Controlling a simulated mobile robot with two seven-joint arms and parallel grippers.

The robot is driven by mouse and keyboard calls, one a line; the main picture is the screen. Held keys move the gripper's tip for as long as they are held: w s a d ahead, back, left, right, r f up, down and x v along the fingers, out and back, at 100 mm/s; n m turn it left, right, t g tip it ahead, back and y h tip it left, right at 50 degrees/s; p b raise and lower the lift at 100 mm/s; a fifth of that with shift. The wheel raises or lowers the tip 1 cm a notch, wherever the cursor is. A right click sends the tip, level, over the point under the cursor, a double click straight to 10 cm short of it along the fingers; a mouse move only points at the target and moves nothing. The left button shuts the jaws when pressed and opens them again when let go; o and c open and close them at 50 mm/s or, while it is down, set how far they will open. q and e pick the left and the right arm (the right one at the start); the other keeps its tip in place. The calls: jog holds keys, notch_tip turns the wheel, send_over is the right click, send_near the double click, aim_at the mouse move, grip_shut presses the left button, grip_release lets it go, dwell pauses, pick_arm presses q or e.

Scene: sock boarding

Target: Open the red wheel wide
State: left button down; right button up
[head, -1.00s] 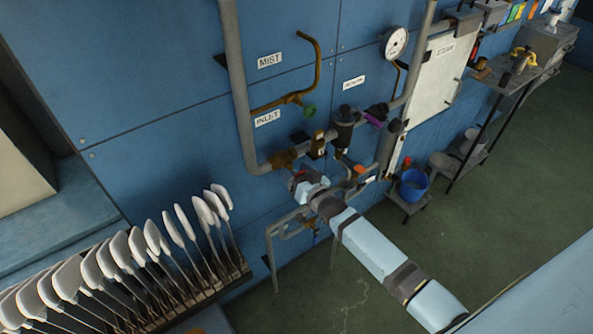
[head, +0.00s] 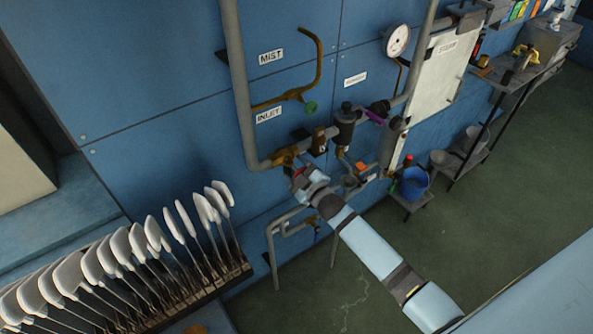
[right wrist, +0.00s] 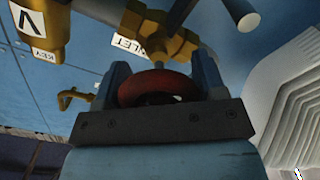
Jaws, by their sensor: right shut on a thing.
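The red wheel (right wrist: 158,86) sits between the two fingers of my right gripper (right wrist: 161,76) in the right wrist view, on a brass valve body (right wrist: 160,42). The fingers flank its rim on both sides and are shut on it. The gripper's palm hides the wheel's near part. In the head view my right gripper (head: 299,178) is at the brass fitting (head: 284,156) at the foot of the grey inlet pipe, and the wheel is mostly hidden there. My left gripper is not in view.
A grey pipe (head: 241,85) bends beside the gripper. A green knob (head: 311,107), purple lever (head: 373,117) and orange handle (head: 361,167) are close by. A rack of white paddles (head: 121,250) stands at left; a blue bucket (head: 414,184) sits low at right.

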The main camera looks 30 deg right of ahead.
jog(key=n+b, duration=0.1)
jog(key=n, duration=0.2)
jog(key=shift+f+n, duration=0.15)
jog(key=shift+n, duration=0.15)
jog(key=shift+a+n+b, duration=0.1)
jog(key=shift+n+b, duration=0.45)
jog(key=shift+n, duration=1.35)
jog(key=o, duration=0.9)
